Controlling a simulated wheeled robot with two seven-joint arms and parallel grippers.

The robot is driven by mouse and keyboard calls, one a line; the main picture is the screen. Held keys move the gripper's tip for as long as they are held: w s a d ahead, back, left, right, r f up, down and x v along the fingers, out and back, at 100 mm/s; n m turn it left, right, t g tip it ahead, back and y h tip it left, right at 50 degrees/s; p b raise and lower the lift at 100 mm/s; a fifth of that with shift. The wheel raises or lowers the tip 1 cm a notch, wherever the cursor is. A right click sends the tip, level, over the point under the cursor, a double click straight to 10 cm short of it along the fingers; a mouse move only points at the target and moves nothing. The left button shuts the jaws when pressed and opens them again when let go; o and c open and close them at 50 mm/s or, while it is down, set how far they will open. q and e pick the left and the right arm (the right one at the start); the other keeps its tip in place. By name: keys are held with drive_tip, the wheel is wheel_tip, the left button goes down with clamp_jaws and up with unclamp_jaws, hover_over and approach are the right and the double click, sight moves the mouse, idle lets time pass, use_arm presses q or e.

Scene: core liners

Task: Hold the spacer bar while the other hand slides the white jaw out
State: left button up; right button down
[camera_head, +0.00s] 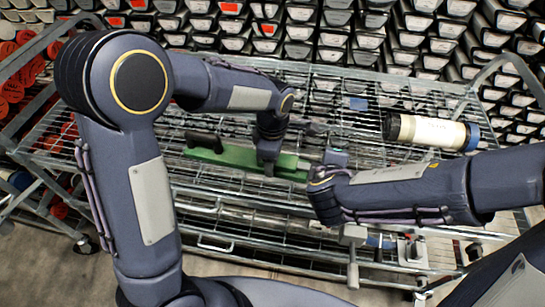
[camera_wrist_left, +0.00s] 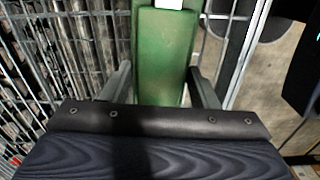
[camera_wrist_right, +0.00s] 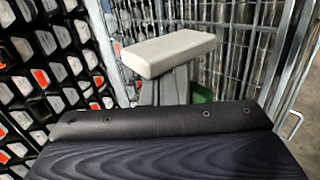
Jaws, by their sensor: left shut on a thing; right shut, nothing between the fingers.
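The green spacer bar (camera_head: 232,158) lies lengthwise on the wire rack, a black handle (camera_head: 205,142) near its left end. My left gripper (camera_head: 268,170) is shut on the bar right of its middle; in the left wrist view the green bar (camera_wrist_left: 163,60) runs between its fingers. A white piece (camera_wrist_left: 168,3) shows at the top edge there. My right gripper (camera_head: 318,177) is shut and empty by the bar's right end. In the right wrist view the white jaw (camera_wrist_right: 168,52) is a pale block just beyond my gripper, covering the fingertips; whether they touch it is unclear. A bit of green (camera_wrist_right: 201,93) shows behind.
A white cylinder (camera_head: 432,132) with dark and blue ends lies on the rack's right side. Metal fittings (camera_head: 353,236) are at the rack's front right.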

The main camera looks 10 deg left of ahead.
drive_tip(key=shift+d, duration=0.65)
drive_tip(key=shift+a, duration=0.65)
drive_tip(key=v, duration=0.7)
idle(0.4)
use_arm(q)
drive_tip(key=o, duration=1.5)
